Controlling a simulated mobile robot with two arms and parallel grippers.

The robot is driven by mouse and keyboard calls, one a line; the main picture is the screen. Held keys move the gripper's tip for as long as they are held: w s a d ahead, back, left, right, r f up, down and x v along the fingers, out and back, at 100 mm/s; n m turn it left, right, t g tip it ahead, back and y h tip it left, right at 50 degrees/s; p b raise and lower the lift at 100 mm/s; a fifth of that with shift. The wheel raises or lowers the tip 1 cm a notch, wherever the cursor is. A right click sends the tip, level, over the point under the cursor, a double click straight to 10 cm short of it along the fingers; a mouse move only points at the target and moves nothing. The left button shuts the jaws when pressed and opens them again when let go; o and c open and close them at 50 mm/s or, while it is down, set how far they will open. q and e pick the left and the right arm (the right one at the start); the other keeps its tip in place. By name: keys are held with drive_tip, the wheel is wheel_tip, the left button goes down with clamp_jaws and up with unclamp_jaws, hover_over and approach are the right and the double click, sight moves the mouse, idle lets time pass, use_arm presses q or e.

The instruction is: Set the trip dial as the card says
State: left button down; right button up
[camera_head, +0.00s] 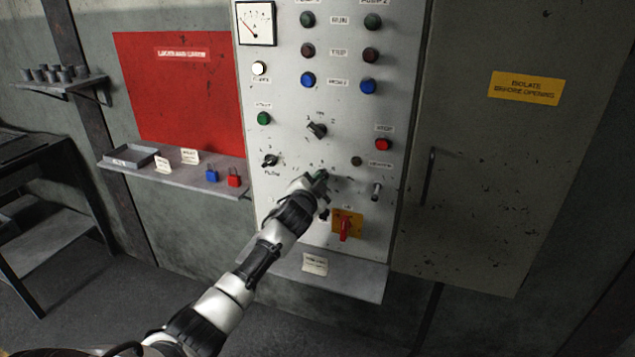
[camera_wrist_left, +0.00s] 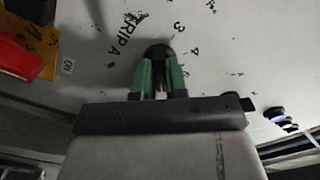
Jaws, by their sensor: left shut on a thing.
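The trip dial, a black round knob (camera_wrist_left: 158,51), sits on the pale panel with "TRIP A" and the numbers 3 and 4 around it in the left wrist view. My left gripper (camera_wrist_left: 160,78) is shut on it, with one green finger on each side. The dial's pointer is hidden, so I cannot tell its setting. In the head view my left gripper (camera_head: 319,181) reaches the lower middle of the panel (camera_head: 285,95) and covers most of the dial. A small card (camera_head: 315,264) stands on the ledge below; its writing is too small to read.
A red-handled switch on a yellow plate (camera_head: 345,226) is close to the right of my gripper. Another knob (camera_head: 317,130) is above and one (camera_head: 270,160) to the left. The left shelf (camera_head: 215,186) holds a tray, cards and padlocks. A closed cabinet door (camera_head: 480,180) stands right.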

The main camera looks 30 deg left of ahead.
idle(0.5)
use_arm(q)
drive_tip(key=c, duration=1.2)
unclamp_jaws()
drive_tip(key=shift+o, duration=0.2)
drive_tip(key=shift+s, duration=0.1)
drive_tip(key=b+v, duration=0.2)
drive_tip(key=v, duration=0.8)
drive_tip(key=shift+s+d, duration=0.2)
drive_tip(key=shift+s, duration=0.05)
